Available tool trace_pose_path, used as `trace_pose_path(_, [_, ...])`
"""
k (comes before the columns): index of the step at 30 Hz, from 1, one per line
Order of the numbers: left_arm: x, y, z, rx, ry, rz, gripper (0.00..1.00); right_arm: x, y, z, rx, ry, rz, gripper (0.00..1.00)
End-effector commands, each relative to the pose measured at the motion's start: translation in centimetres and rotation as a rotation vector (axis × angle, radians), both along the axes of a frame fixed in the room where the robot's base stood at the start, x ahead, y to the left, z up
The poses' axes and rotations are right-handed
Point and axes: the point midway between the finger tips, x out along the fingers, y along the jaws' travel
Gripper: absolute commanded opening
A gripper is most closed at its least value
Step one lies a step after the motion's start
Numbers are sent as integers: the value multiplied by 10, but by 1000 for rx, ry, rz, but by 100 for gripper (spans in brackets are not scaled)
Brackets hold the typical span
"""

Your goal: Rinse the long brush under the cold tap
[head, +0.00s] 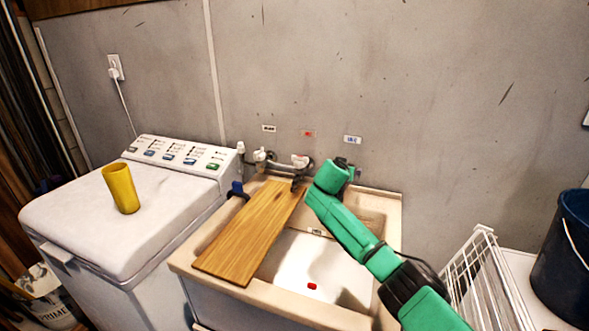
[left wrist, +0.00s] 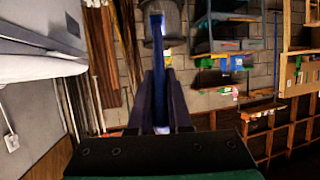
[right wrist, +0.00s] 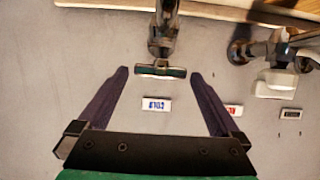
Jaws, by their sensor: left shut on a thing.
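In the left wrist view my left gripper (left wrist: 160,80) is shut on a long blue handle (left wrist: 157,50), which I take for the brush. A grey part shows at its far end, cut off by the frame edge. Neither my left arm nor this brush shows clearly in the head view. My right gripper (right wrist: 160,85) is open and empty in the right wrist view, its fingers on either side of the cold tap's crossbar handle (right wrist: 160,70). Whether they touch is unclear. The blue-lettered cold label (head: 352,139) is on the wall above. My right arm covers that tap in the head view.
A wooden board (head: 250,235) lies across the left of the sink (head: 385,205). A small red thing (head: 311,286) is in the basin. Other taps (head: 300,161) stand left of my right gripper. A yellow cup (head: 121,188) is on the washer (head: 80,215); a white rack (head: 480,285) stands right.

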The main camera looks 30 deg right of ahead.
Motion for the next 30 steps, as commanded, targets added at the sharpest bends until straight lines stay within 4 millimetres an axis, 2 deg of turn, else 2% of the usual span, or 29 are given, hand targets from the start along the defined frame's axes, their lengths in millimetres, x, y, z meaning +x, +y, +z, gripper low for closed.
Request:
trace_pose_path(7, [0,0,-1,0,0,0,0,-1,1,0,0,0,1,100])
trace_pose_path(11, [0,0,-3,0,0,0,0,-5,9,3,0,-2,4,100])
trace_pose_path(14, [0,0,-7,0,0,0,0,-13,19,7,0,-1,5,100])
trace_pose_path(21, [0,0,-25,0,0,0,0,-48,65,29,3,-5,5,100])
trace_pose_path(24, [0,0,-29,0,0,0,0,-60,79,39,2,-4,4,100])
trace_pose_path(30, [0,0,-29,0,0,0,0,-68,88,46,0,0,0,100])
